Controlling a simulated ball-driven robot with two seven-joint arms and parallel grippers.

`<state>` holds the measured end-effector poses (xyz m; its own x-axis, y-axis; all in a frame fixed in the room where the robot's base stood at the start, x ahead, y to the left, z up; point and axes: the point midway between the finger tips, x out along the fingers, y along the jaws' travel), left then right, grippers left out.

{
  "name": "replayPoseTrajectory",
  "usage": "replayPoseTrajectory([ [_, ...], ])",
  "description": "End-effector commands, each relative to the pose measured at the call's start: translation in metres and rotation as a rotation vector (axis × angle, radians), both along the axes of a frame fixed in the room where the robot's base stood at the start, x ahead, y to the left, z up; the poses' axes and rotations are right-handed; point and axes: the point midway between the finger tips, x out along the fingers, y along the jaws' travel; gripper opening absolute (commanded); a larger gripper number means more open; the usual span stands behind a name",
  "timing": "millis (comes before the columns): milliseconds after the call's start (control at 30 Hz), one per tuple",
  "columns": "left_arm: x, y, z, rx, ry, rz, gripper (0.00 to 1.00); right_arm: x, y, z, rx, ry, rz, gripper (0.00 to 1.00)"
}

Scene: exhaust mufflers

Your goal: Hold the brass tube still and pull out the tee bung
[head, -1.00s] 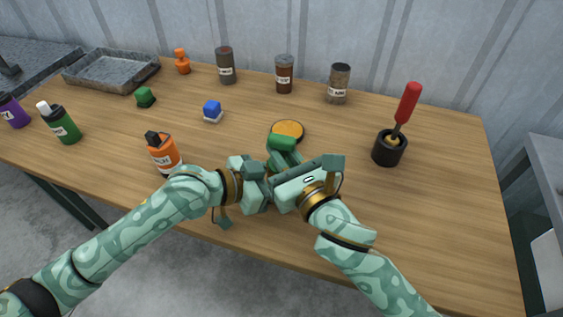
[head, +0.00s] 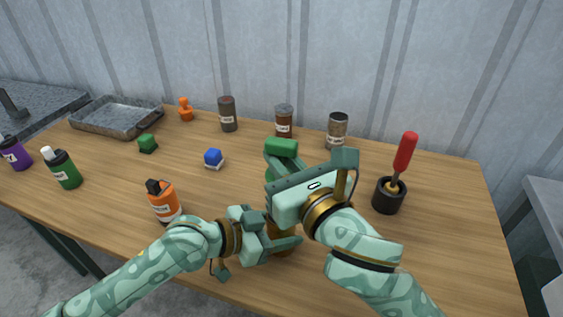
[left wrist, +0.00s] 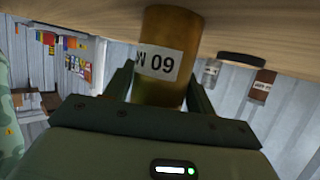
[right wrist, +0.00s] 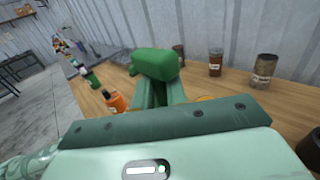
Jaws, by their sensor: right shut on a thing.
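The tee bung (head: 281,147) is green with a thick crossbar. My right gripper (head: 283,166) is shut on it, and it also shows between the fingers in the right wrist view (right wrist: 155,65). In the head view only a little of the tube (head: 283,247) shows, below the right gripper. Whether the bung's lower end is clear of the tube is hidden.
An orange bottle (head: 163,202) stands left of my left gripper. A black holder (head: 389,196) with a red-handled tool stands to the right. Small blocks, several jars and a grey tray (head: 117,118) lie farther back. The table's right front is clear.

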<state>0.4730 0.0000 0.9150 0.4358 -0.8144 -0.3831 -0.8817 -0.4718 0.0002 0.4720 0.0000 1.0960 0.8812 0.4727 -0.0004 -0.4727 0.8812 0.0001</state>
Motion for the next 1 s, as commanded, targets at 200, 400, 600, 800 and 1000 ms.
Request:
replayPoseTrajectory([
  [200, 0.0, 0.0, 0.0, 0.0, 0.0, 0.0, 0.76, 0.0, 0.0, 0.0, 0.0, 0.0, 0.0, 0.0],
  [400, -0.002, 0.004, 0.001, 0.001, -0.001, 0.001, 0.76, 0.0, 0.0, 0.0, 0.0, 0.0, 0.0, 0.0],
  [600, -0.017, 0.034, 0.015, 0.003, -0.002, 0.001, 0.76, 0.0, 0.0, 0.0, 0.0, 0.0, 0.0, 0.0],
  [800, -0.038, 0.072, 0.032, 0.005, 0.0, 0.001, 0.76, 0.0, 0.0, 0.0, 0.0, 0.0, 0.0, 0.0],
  [1000, -0.05, 0.094, 0.043, 0.001, 0.0, 0.001, 0.76, 0.0, 0.0, 0.0, 0.0, 0.0, 0.0, 0.0],
])
